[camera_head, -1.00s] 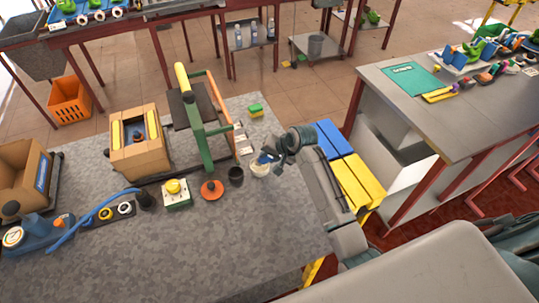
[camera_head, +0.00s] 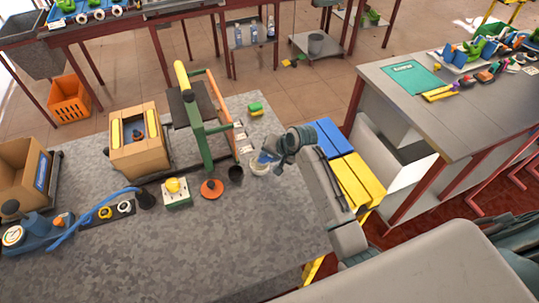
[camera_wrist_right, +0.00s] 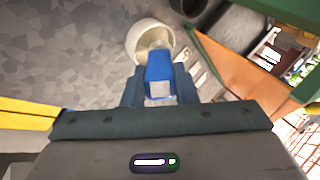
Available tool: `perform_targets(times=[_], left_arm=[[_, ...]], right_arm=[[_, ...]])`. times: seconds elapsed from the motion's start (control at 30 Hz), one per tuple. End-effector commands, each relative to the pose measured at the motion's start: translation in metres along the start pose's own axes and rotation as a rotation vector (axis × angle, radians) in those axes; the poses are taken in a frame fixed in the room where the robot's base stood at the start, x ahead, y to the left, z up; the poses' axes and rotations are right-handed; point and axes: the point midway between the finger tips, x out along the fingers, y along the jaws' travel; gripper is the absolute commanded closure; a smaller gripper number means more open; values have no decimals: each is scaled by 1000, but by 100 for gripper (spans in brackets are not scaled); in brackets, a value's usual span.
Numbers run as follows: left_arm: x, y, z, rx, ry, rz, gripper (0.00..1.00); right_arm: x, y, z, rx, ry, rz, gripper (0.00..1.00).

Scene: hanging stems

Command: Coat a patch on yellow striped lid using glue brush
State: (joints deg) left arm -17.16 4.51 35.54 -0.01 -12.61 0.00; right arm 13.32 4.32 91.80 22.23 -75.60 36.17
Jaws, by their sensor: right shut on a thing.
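My right gripper (camera_head: 273,154) is shut on the blue-handled glue brush (camera_head: 264,157). The brush handle also shows between the fingers in the right wrist view (camera_wrist_right: 159,67). Its bristle end is hidden, at or inside a white cup (camera_head: 259,169); the cup also shows in the wrist view (camera_wrist_right: 143,33). A cardboard box (camera_head: 140,160) at the left back has yellow stripes (camera_head: 116,133) on its top, which may be the yellow striped lid; I cannot tell for certain. My left gripper is not in view.
A dark cup (camera_head: 236,174), an orange-red disc (camera_head: 211,189) and a button box (camera_head: 177,195) stand left of the white cup. A green and orange frame (camera_head: 205,130) rises behind them. The table's front (camera_head: 200,250) is clear.

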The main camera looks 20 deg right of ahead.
Motion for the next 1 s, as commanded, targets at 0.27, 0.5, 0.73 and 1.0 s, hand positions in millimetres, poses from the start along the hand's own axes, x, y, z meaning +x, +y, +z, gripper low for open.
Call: perform_targets(times=[0.27, 0.5, 0.73, 1.0], left_arm=[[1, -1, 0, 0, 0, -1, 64], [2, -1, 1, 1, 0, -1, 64], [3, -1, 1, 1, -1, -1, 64], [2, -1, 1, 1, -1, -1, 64]], right_arm=[[3, 2, 1, 0, 0, -1, 97], [5, 3, 1, 0, 0, -1, 97], [7, 4, 2, 0, 0, 0, 97], [7, 5, 2, 0, -1, 0, 97]])
